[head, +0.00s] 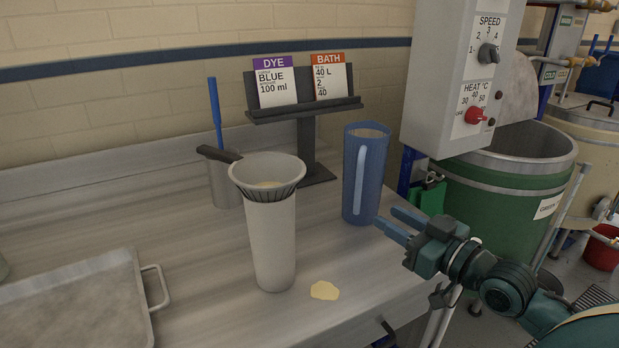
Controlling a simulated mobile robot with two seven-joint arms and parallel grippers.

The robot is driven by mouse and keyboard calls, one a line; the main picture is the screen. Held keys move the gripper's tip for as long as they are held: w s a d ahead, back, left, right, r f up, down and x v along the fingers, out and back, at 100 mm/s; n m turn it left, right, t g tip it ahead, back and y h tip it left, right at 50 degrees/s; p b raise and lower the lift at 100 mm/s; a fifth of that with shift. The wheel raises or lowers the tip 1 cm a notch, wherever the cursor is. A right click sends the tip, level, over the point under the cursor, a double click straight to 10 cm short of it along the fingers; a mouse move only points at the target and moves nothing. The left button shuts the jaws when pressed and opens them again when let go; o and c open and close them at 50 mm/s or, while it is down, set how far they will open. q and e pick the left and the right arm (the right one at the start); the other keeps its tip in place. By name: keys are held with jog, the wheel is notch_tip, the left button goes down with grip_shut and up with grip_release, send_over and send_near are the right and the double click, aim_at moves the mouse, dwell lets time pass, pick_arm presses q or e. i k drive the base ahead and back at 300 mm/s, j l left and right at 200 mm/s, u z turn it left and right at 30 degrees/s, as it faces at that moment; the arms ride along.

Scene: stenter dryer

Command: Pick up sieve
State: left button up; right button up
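The sieve (268,170) has a wide pale rim and a dark handle (219,154) pointing to the back left. It rests in the mouth of a tall white container (271,245) standing upright on the metal bench. Some pale material shows inside the sieve's bowl. My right gripper (387,217) is at the bench's right edge, beside the blue jug and well to the right of the sieve. Its two blue fingers are apart with nothing between them. My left gripper is not in view.
A tall blue jug (367,175) stands between the sieve and my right gripper. Behind are a metal pot (222,185) with a blue-handled tool and a card stand (306,140). A metal tray (75,310) lies left. A pale spill (324,290) lies in front. A green vat (490,195) stands right.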

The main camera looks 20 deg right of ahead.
aim_at(264, 177)
jog(key=k+l, duration=0.2)
jog(key=k, duration=0.3)
jog(key=k+l, duration=0.15)
jog(key=k, duration=0.3)
